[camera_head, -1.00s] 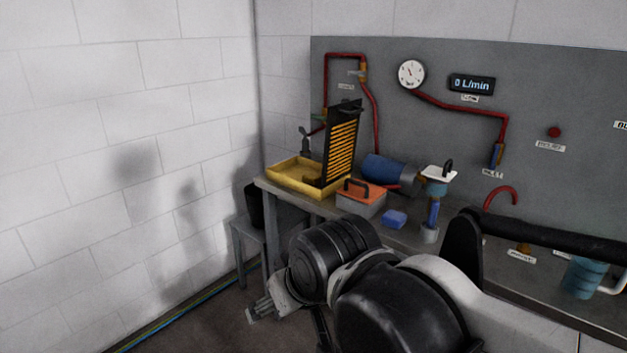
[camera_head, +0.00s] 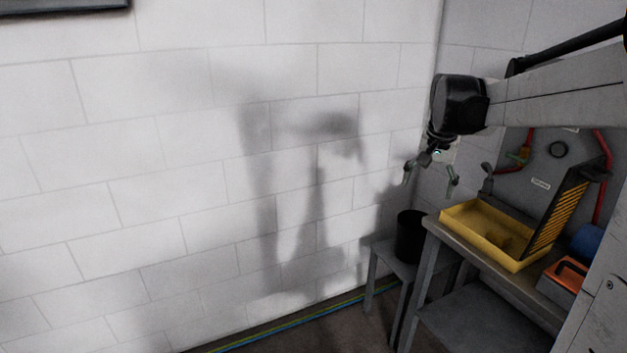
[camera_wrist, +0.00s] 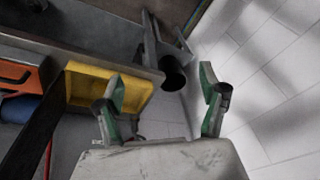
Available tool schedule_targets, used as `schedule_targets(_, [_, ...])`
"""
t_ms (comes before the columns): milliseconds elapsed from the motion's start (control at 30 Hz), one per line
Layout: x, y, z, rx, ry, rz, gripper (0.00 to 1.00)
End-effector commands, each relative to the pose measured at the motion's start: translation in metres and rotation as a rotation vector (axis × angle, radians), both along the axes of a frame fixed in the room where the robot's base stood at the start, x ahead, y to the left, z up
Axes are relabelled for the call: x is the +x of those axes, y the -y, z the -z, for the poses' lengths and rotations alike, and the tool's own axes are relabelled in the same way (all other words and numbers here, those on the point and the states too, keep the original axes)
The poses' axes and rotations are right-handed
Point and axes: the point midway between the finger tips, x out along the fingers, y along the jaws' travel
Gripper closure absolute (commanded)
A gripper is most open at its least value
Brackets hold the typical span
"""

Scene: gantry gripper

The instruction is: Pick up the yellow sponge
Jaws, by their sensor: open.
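I cannot make out a yellow sponge in either view. A yellow tray (camera_head: 470,243) sits on the left end of the bench, with a small brownish shape inside that I cannot identify. The tray also shows at the left of the wrist view (camera_wrist: 88,86). My gripper (camera_head: 429,182) is open and empty, in the air up and to the left of the tray in the head view. In the wrist view my gripper (camera_wrist: 161,85) shows its two green-padded fingers spread apart, with nothing between them.
A black bin (camera_head: 410,238) stands on a low grey stool (camera_head: 384,252) left of the bench. A black rack with orange slats (camera_head: 560,215) rises at the tray's right. An orange-lidded box (camera_head: 566,275) stands beside it. The white wall is close on the left.

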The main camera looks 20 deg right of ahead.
Motion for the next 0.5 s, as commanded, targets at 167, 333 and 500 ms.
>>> schedule_targets(167, [0.013, 0.082, 0.005, 0.046, -0.047, 0.157, 0.26])
schedule_targets(333, [0.012, 0.159, 0.020, 0.092, -0.091, 0.303, 0.26])
schedule_targets(500, [0.000, 0.232, 0.043, 0.137, -0.132, 0.445, 0.26])
